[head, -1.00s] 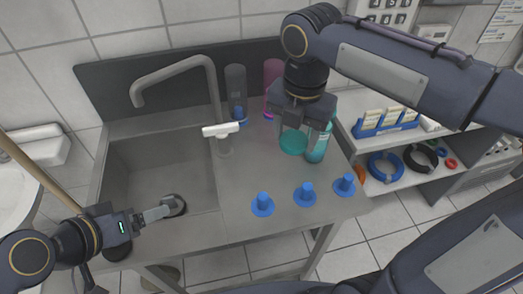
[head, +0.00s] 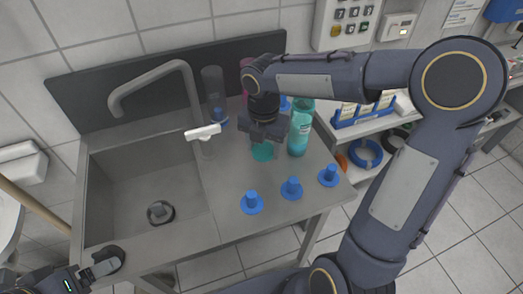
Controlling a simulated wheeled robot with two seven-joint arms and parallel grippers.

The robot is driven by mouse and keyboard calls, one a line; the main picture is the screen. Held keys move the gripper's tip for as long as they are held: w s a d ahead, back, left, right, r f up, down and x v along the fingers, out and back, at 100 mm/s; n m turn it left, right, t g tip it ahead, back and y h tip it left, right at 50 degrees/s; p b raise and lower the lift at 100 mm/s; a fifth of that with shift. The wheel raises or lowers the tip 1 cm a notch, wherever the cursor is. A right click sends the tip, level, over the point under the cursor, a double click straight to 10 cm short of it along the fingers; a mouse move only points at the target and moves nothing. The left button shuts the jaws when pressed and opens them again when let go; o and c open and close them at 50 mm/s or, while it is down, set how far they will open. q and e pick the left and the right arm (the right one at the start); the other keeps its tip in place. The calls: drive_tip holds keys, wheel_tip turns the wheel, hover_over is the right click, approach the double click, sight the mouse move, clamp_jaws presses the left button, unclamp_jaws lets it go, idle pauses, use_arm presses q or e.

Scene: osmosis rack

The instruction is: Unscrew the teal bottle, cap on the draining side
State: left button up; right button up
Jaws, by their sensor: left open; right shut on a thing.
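The teal bottle (head: 301,128) stands upright on the draining side (head: 225,185), the flat steel surface right of the sink. My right gripper (head: 264,143) is left of the bottle, apart from it, and shut on the teal cap (head: 263,152). The cap shows just below the fingers. I cannot tell whether it touches the steel. The bottle's top is partly behind my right arm. My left gripper (head: 106,263) is open and empty in front of the sink's front left edge.
Three blue pegs (head: 291,188) stand along the front right edge. A grey bottle (head: 213,92) and a partly hidden pink bottle (head: 246,72) stand at the back. The tap (head: 150,84) arches over the empty sink (head: 140,175). Shelves with coloured rings stand to the right.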

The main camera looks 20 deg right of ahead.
sight(262, 146)
drive_tip(key=w+f, duration=0.2)
drive_tip(key=f, duration=0.1)
drive_tip(key=shift+w+d, duration=0.2)
drive_tip(key=shift+d, duration=0.1)
drive_tip(key=shift+w+f, duration=0.15)
drive_tip(key=shift+f, duration=1.5)
drive_tip(key=shift+f, duration=0.15)
drive_tip(key=o, duration=1.1)
